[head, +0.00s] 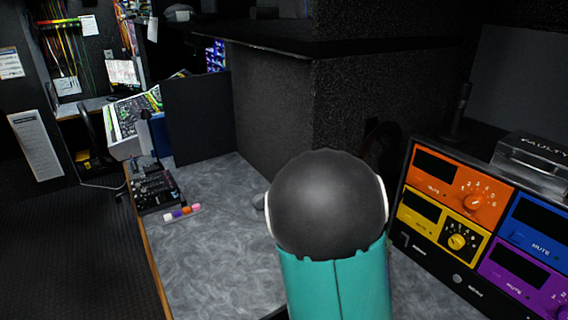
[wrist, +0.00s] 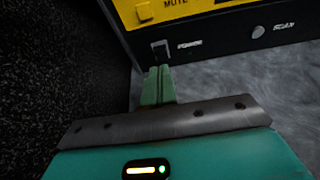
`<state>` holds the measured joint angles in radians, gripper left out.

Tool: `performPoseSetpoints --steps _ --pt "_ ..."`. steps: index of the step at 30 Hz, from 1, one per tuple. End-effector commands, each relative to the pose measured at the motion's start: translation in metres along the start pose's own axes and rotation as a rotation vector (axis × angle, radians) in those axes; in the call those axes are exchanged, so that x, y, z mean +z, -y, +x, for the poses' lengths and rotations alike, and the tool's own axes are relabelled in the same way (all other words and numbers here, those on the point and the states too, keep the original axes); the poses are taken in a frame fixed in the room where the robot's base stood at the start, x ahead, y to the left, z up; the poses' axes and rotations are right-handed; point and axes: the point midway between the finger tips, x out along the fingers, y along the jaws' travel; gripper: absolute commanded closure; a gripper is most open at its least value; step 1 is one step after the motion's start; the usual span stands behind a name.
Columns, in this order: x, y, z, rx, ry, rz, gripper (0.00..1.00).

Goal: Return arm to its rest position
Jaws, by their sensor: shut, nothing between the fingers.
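My gripper (wrist: 159,72) shows in the wrist view as two pale green fingers pressed together, shut and empty. The fingertips point at the lower front of the rack unit (wrist: 225,45), just below a small rocker switch (wrist: 161,49) labelled like a power switch. I cannot tell whether they touch it. In the head view my teal arm with its black rounded joint stands in the middle and hides the gripper. The rack unit (head: 408,195) is at the right, with orange, yellow, blue and purple mute panels.
A grey marbled desk (head: 225,255) lies under the arm, mostly clear. A black mixer (head: 153,188) and small coloured pieces (head: 182,212) are at its left edge. A dark partition (head: 270,110) rises behind the arm. A clear box labelled "FAULTY" (head: 530,160) sits on the rack unit.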

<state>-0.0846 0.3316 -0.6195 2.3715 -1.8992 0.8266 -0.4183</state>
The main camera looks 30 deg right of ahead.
Motion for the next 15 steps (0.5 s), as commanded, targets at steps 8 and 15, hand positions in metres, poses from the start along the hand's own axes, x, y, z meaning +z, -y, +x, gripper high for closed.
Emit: performPoseSetpoints --steps 8,15 --pt "0.002 0.002 -0.011 -0.017 -0.032 0.101 1.0" --pt "0.004 0.012 -0.073 -0.125 -0.227 0.588 1.0"
